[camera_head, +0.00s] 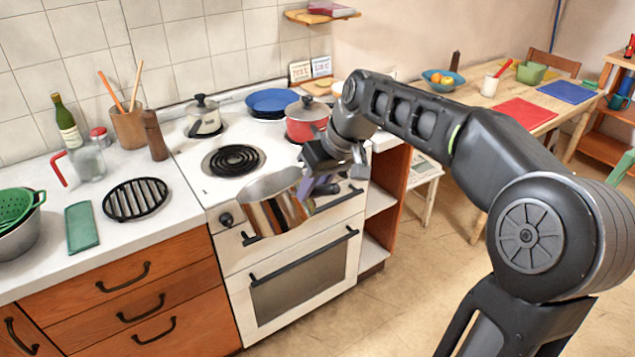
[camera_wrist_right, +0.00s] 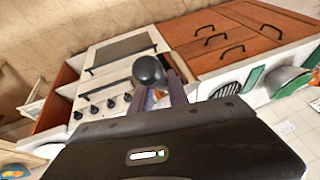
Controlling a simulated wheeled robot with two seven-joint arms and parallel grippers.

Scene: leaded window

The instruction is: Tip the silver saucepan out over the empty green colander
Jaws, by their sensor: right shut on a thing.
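The silver saucepan (camera_head: 277,208) hangs in the air in front of the stove, with its rim tilted. I cannot tell what is in it. My right gripper (camera_head: 318,188) is shut on its handle, to the right of the pan. In the right wrist view the handle's dark round end (camera_wrist_right: 149,70) shows between the purple fingers, and the pan itself is mostly hidden. The green colander (camera_head: 14,204) is at the far left on the counter, in a grey metal bowl (camera_head: 22,238), well apart from the saucepan. My left gripper is not in view.
Between pan and colander, the counter holds a black grille (camera_head: 135,199), a green board (camera_head: 82,226), a glass jug (camera_head: 88,162), a bottle (camera_head: 67,124) and a utensil pot (camera_head: 128,129).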

